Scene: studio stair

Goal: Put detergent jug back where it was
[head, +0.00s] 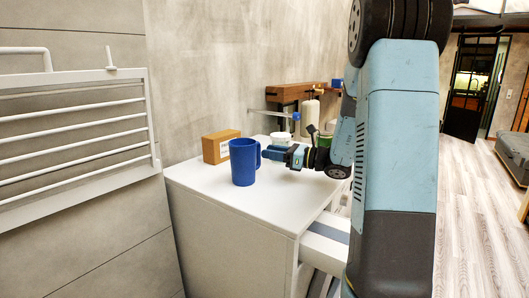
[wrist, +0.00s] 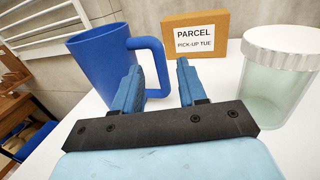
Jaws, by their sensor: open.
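A blue open-topped vessel with a side handle, like a mug or pitcher (head: 243,165), stands upright on a white cabinet top (head: 205,182). It is also at the left of the wrist view (wrist: 100,68), its handle towards my fingers. I cannot surely pick out a detergent jug; this blue vessel looks more like a mug. My gripper (head: 272,155) is just right of the handle, low over the top. In the wrist view my gripper (wrist: 158,75) is open, with nothing between its two blue fingers. Whether a finger touches the handle cannot be told.
A brown parcel box (head: 220,146) stands behind the blue vessel. A clear jar with a white lid (wrist: 280,80) is close at the gripper's right. A beige bottle (head: 309,117) stands further back by a wooden bench. The cabinet top's front left is clear.

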